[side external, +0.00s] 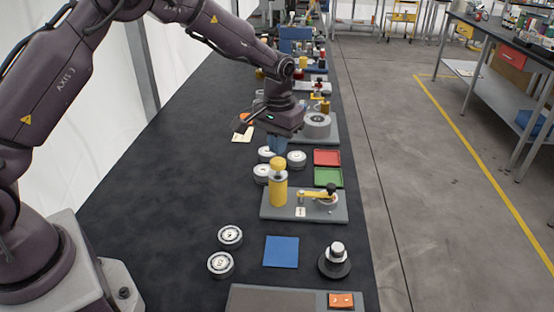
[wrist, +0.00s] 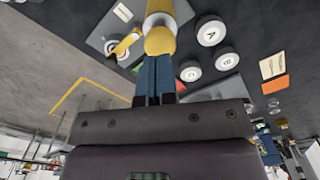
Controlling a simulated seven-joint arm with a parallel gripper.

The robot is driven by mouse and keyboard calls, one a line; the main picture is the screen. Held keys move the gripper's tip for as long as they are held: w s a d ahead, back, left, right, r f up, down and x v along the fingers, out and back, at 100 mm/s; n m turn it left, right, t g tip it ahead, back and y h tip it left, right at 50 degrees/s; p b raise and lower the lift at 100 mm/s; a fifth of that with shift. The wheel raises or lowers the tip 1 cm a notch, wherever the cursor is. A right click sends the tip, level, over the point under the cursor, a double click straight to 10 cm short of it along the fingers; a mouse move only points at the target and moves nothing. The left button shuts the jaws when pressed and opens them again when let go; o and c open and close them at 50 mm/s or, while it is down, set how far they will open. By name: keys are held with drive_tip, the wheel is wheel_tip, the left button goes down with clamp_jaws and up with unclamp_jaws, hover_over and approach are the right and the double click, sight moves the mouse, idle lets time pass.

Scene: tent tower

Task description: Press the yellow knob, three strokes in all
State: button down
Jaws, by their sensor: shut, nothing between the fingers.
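The yellow knob (side external: 278,163) tops an upright yellow cylinder (side external: 279,190) on a grey base plate (side external: 345,208). In the wrist view the round knob (wrist: 160,41) appears just beyond my fingertips. My gripper (side external: 276,150) is shut and empty, with blue fingers pointing down right over the knob. The closed fingers also show in the wrist view (wrist: 157,60), where their tips meet the knob's edge in the picture. I cannot tell whether they touch it or hover slightly above.
A yellow lever (side external: 316,195) with a dark-topped part sits on the same plate. White lettered discs (side external: 297,159) stand close behind the knob. Red (side external: 327,158) and green (side external: 328,177) trays lie to the right. A blue square (side external: 282,251) and two more discs lie nearer the camera.

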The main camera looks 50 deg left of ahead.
sight(278, 160)
drive_tip(key=shift+f, duration=0.1)
drive_tip(key=shift+f, duration=2.05)
drive_tip(key=shift+r, duration=2.15)
drive_tip(key=shift+r, duration=0.1)
wheel_tip(278, 160, up, 6)
drive_tip(key=shift+f, duration=0.1)
